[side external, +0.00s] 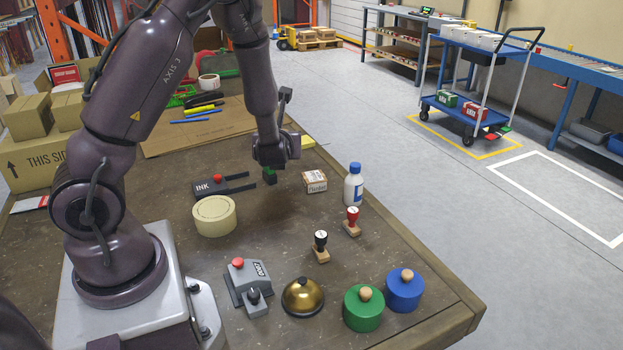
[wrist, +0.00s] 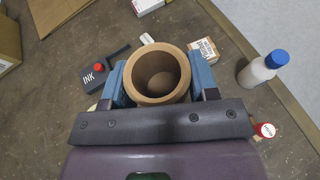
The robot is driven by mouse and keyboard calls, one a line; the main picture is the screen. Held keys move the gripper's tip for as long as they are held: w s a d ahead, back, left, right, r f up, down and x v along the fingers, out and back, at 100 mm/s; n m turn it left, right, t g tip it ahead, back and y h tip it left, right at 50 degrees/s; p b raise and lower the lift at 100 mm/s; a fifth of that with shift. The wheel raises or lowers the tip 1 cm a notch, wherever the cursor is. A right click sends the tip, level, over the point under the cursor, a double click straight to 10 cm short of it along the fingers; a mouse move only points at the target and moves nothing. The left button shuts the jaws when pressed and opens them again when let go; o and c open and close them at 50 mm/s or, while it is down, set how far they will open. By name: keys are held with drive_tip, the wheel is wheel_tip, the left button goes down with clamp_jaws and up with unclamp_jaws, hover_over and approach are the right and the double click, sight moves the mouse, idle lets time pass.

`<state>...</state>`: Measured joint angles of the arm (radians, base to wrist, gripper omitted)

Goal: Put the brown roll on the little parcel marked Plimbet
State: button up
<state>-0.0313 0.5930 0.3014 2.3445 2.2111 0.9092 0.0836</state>
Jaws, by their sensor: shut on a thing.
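The brown roll (wrist: 157,100) is a hollow ring gripped between the blue fingers of my gripper (wrist: 159,80) in the wrist view. In the side external view my gripper (side external: 270,176) hangs over the bench, and the roll cannot be made out there. The little parcel (side external: 315,182) is a small light-brown box with a white label; its lettering is small but looks like Plimbet. It stands to the right of my gripper, apart from it. In the wrist view the parcel (wrist: 206,50) shows just beyond the right finger, partly hidden.
A white bottle with a blue cap (side external: 353,185) stands right of the parcel. The red-handled stamp (side external: 352,220) and black-handled stamp (side external: 320,246) stand nearer.

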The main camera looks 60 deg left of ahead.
drive_tip(key=shift+w+f, duration=0.2)
drive_tip(key=shift+w, duration=0.05)
drive_tip(key=shift+m+t, duration=0.3)
drive_tip(key=w+a+f, duration=0.1)
drive_tip(key=w, duration=0.1)
drive_tip(key=w+a+f, duration=0.1)
drive_tip(key=w+a, duration=0.1)
drive_tip(key=w, duration=0.1)
drive_tip(key=w+a+f, duration=0.2)
drive_tip(key=shift+w+f, duration=0.1)
drive_tip(key=shift+w, duration=0.2)
hover_over(314, 176)
drive_tip(key=f, duration=0.5)
drive_tip(key=shift+s+d+f, duration=0.1)
drive_tip(key=shift+s+d, duration=0.1)
drive_tip(key=shift+w+a+f, duration=0.1)
drive_tip(key=shift+f, duration=0.8)
drive_tip(key=shift+w+a+f, duration=0.1)
drive_tip(key=shift+f, duration=0.8)
drive_tip(key=shift+f, duration=0.1)
drive_tip(key=o, duration=0.9)
